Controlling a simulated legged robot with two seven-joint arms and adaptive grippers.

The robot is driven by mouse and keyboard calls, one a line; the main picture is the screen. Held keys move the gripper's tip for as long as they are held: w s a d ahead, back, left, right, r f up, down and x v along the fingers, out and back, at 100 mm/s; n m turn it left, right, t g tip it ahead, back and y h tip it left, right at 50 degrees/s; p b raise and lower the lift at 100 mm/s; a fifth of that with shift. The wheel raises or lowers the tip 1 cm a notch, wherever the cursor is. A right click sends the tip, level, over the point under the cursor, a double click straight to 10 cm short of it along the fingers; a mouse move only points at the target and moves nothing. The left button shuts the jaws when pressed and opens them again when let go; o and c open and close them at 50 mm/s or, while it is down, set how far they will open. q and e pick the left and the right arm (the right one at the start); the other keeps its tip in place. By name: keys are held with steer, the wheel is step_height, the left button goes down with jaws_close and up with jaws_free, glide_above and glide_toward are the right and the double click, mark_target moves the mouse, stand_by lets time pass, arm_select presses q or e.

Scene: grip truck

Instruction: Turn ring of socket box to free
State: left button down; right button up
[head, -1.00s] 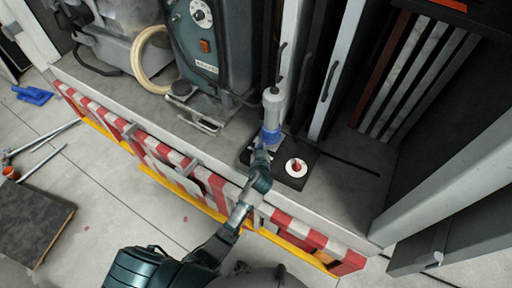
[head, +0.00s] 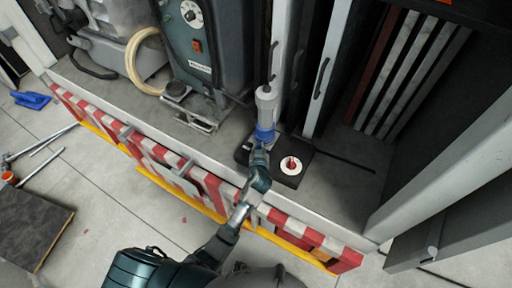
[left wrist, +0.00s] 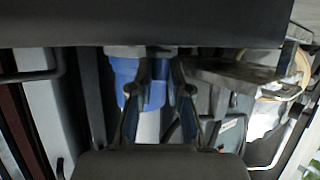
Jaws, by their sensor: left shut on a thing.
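The socket box (head: 294,178) is a flat dark box on the grey ledge, with a white round dial with a red middle on its top. A blue ring (head: 265,133) stands at its left part, below a grey plug (head: 267,104). My left gripper (head: 261,146) reaches in from below and is shut on the blue ring. In the left wrist view the two dark fingers (left wrist: 160,88) stand close at the blue ring (left wrist: 124,72). The fingertips are partly hidden. My right gripper is not in view.
A dark teal machine (head: 213,50) stands left of the plug. Tall panels with handles (head: 326,75) stand close behind the box. A red-and-white striped ledge edge (head: 215,188) runs below. A dark board (head: 30,228) lies on the floor at left.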

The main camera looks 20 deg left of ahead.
arm_select(q)
steer(key=shift+d+f, duration=0.15)
steer(key=shift+d, duration=0.3)
steer(key=shift+a, duration=0.55)
steer(key=shift+d, duration=0.1)
steer(key=c, duration=1.3)
jaws_free()
steer(key=shift+o, duration=1)
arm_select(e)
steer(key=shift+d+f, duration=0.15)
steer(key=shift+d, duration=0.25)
arm_select(q)
steer(key=shift+s+d, duration=0.1)
